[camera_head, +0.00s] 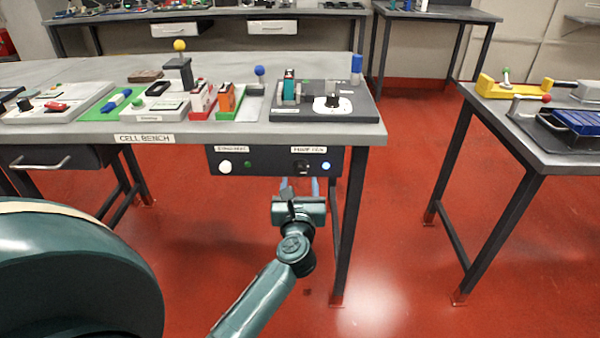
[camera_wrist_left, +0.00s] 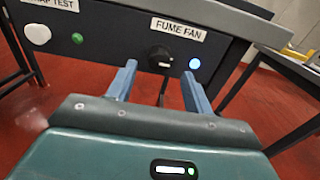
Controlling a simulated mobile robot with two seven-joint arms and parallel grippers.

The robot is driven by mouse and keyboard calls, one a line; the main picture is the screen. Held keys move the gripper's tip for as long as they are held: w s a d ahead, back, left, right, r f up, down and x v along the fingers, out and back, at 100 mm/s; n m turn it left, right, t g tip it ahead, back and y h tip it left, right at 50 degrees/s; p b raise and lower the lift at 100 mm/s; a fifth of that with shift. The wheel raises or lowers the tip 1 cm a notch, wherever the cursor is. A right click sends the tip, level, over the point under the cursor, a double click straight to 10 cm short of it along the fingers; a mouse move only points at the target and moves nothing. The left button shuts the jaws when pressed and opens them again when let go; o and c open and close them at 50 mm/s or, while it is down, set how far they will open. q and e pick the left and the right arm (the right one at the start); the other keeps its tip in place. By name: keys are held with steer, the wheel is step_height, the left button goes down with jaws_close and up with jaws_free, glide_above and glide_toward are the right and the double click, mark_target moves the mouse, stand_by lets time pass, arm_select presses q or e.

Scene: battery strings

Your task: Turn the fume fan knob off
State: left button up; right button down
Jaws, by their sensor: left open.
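The fume fan knob (camera_head: 300,165) is a round black knob on the dark panel (camera_head: 265,168) under the bench top, below the "FUME FAN" label (camera_head: 308,150). In the left wrist view the knob (camera_wrist_left: 160,60) carries a pale pointer mark, and a lit bluish-white lamp (camera_wrist_left: 194,64) is to its right. My left gripper (camera_wrist_left: 155,85) is open and empty. Its two blue fingers are apart, pointing at the panel with the knob between and beyond them. In the head view my left gripper (camera_head: 301,186) is just below the panel. My right gripper is not seen.
A white round button (camera_head: 225,167) and a small green lamp (camera_head: 247,165) sit on the panel's left part. The cell bench (camera_head: 230,132) edge overhangs the panel, and a bench leg (camera_head: 349,225) stands to the right. Another table (camera_head: 560,153) is at right, with open red floor between.

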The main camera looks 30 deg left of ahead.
mark_target(300, 171)
arm_select(q)
steer(key=x, duration=0.5)
steer(key=shift+w+a, duration=0.1)
steer(key=shift+w, duration=0.1)
steer(key=shift+c, duration=0.4)
steer(key=c, duration=0.9)
